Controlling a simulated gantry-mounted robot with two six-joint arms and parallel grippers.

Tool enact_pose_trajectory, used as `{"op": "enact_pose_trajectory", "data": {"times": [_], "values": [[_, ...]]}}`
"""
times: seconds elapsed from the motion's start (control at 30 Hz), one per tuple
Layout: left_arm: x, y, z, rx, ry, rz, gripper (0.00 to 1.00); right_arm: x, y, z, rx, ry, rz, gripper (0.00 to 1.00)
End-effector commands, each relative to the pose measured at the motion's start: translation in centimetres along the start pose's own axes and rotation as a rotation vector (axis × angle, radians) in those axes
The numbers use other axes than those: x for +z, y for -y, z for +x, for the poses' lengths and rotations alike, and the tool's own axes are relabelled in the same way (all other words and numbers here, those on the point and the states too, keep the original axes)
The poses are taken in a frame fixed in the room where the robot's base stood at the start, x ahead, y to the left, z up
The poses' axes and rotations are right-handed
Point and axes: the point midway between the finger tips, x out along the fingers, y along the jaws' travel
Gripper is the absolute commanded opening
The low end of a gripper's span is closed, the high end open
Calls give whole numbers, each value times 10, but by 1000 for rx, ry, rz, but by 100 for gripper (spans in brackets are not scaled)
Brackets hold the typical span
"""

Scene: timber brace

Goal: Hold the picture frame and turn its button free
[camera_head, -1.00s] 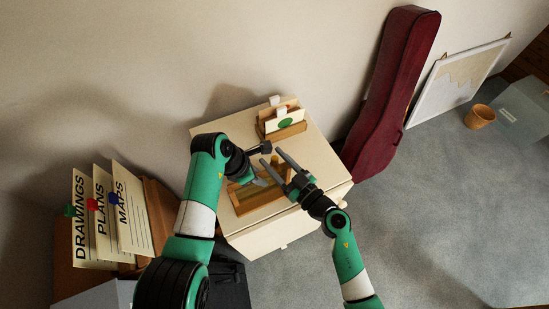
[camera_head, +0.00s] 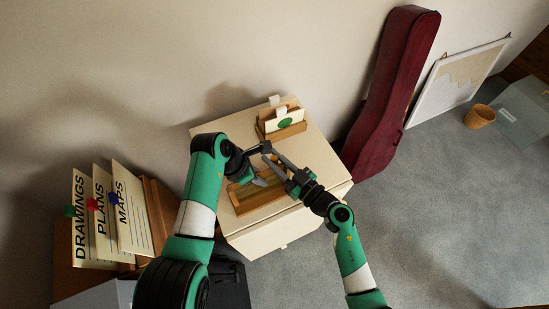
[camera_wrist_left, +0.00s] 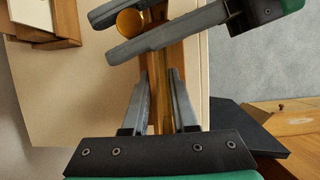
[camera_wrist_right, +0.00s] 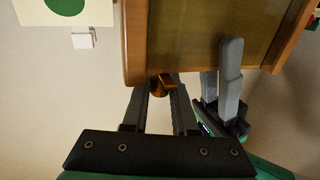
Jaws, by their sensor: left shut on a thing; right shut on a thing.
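The wooden picture frame (camera_head: 262,208) is on the pale cabinet top, its brown back panel (camera_wrist_right: 193,32) showing in the right wrist view. My left gripper (camera_head: 262,172) is shut on one rail of the frame (camera_wrist_left: 162,105), a finger on each side of it. My right gripper (camera_head: 273,161) is shut on the small brass button (camera_wrist_right: 160,86) at the frame's edge. The button's round end (camera_wrist_left: 130,21) also shows between the right fingers in the left wrist view. My arms and fingers hide part of the frame in the head view.
A wooden holder with cards (camera_head: 285,127) stands at the back of the cabinet top (camera_head: 318,155). A dark red instrument case (camera_head: 392,95) leans close on the right. Labelled dividers (camera_head: 105,215) stand at the left. The cabinet top's right side is partly free.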

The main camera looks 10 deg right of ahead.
Motion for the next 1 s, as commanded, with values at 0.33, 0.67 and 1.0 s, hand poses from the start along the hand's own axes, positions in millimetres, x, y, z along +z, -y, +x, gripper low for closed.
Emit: {"op": "enact_pose_trajectory", "data": {"times": [0.33, 0.67, 1.0], "values": [[1, 1, 0, -2, 2, 4, 0, 2, -1, 0, -286, 6, -1, 0], [2, 1, 0, -2, 2, 4, 0, 1, 0, -2, -330, 1, 0, 0], [1, 1, 0, -1, 2, 3, 0, 1, 0, -1, -329, 0, 0, 56]]}}
